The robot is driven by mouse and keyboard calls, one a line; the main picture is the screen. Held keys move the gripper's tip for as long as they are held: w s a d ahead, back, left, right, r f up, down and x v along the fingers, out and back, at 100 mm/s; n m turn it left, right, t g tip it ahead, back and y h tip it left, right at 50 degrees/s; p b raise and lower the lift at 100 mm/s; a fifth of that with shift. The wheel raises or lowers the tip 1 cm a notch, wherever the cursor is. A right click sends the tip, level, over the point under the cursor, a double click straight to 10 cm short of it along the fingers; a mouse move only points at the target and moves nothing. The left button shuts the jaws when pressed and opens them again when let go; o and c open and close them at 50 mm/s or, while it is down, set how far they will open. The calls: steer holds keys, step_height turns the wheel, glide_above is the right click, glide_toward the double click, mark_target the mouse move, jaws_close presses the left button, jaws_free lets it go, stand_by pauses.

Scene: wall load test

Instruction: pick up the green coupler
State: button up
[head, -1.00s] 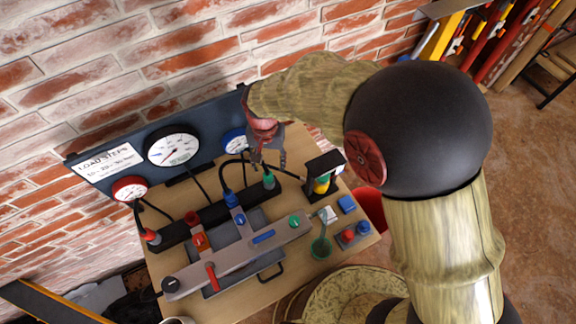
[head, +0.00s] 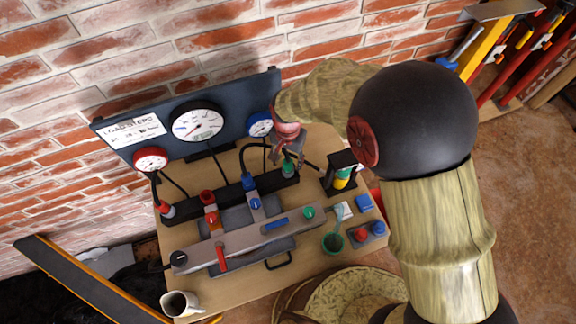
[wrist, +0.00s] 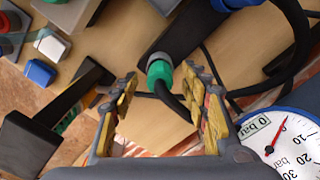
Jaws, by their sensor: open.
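The green coupler (head: 288,169) with a grey collar sits at the right end of the black manifold bar (head: 233,196) on the wooden bench. In the wrist view the green coupler (wrist: 160,72) shows between the fingertips, with a black hose running from it. My gripper (head: 289,158) is above the coupler in the head view. In the wrist view my gripper (wrist: 158,80) is open, with one yellow-padded finger on each side. A gap shows on both sides of the coupler, so the fingers look apart from it.
A black stand with a yellow-green cylinder (head: 341,178) is close on the right. The gauge panel (head: 197,122) rises behind, against the brick wall. A blue coupler (head: 249,181) and black hoses are near on the left. A white mug (head: 180,304) stands at the front left.

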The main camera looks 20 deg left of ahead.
steer(key=shift+f, duration=0.1)
steer(key=c, duration=0.3)
jaws_close()
stand_by(0.4)
